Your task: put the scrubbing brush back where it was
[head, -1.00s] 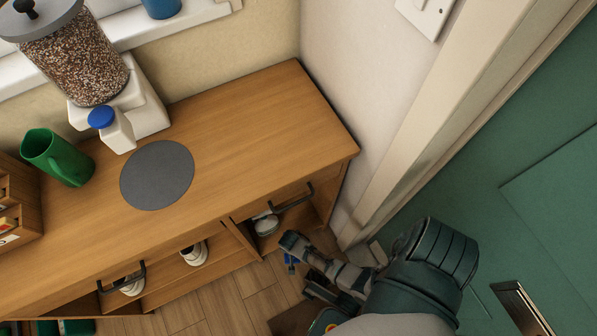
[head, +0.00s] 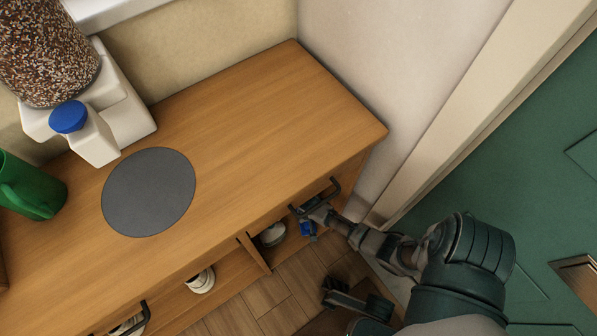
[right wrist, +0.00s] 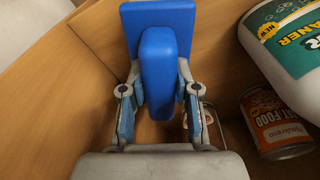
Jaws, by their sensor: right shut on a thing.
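The blue scrubbing brush (right wrist: 158,72) is between the fingers of my right gripper (right wrist: 157,98), which is shut on its thick block-shaped part. In the right wrist view, a flat blue part of the brush lies beyond the fingers, near wooden panels. In the head view, my right gripper (head: 316,214) is at the right end of the wooden cabinet (head: 250,120), by a dark handle and below the top's front edge. A bit of blue (head: 308,231) shows there. The brush's underside is hidden.
The right wrist view shows a white cleaner bottle (right wrist: 290,40) and an orange food can (right wrist: 273,122) right of the brush. A wall and green door bound the right.

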